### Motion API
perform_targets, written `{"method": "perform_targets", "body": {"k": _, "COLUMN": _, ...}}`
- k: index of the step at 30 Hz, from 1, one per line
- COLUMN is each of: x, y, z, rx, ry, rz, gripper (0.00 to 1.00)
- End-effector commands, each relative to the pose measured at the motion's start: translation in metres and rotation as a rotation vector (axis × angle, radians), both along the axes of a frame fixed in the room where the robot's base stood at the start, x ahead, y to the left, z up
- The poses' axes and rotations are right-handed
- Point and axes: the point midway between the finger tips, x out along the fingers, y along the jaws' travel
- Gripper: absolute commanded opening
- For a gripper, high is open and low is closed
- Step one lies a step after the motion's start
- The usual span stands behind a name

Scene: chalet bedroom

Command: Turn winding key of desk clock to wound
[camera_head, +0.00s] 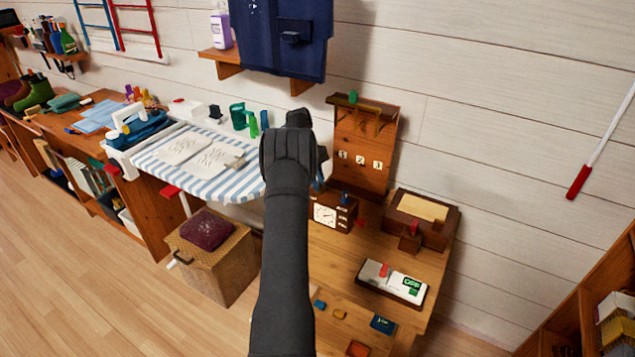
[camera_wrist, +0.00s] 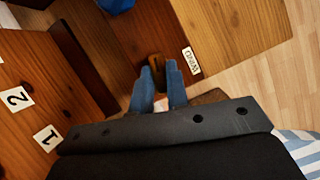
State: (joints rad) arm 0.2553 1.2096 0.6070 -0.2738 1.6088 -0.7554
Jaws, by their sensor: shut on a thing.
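The desk clock (camera_head: 326,213) is a dark wooden box with a white dial, on the wooden desk, partly behind my arm in the head view. In the wrist view its wooden case (camera_wrist: 140,30) fills the upper middle, with a white label (camera_wrist: 191,60) whose small lettering is hard to read. The brownish winding key (camera_wrist: 154,62) stands out from the case beside that label. My gripper (camera_wrist: 161,74) has its blue fingers closed around the key, which they partly hide. In the head view the fingers are mostly hidden by my arm.
A wooden rack with numbered tags (camera_head: 366,130) stands behind the clock. A wooden box (camera_head: 422,207) and a white-topped tray (camera_head: 392,279) are to the right. A striped ironing board (camera_head: 245,182) is left of my arm.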

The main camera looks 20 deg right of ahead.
Motion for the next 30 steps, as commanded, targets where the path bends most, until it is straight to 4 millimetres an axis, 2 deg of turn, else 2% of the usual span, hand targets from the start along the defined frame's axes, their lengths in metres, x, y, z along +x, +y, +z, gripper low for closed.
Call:
{"method": "perform_targets", "body": {"k": 18, "x": 0.0007, "y": -0.0040, "z": 0.0003, "rx": 0.001, "ry": 0.001, "rz": -0.569, "gripper": 0.00}}
{"method": "perform_targets", "body": {"k": 30, "x": 0.0004, "y": -0.0051, "z": 0.0004, "rx": 0.000, "ry": 0.001, "rz": -0.799, "gripper": 0.00}}
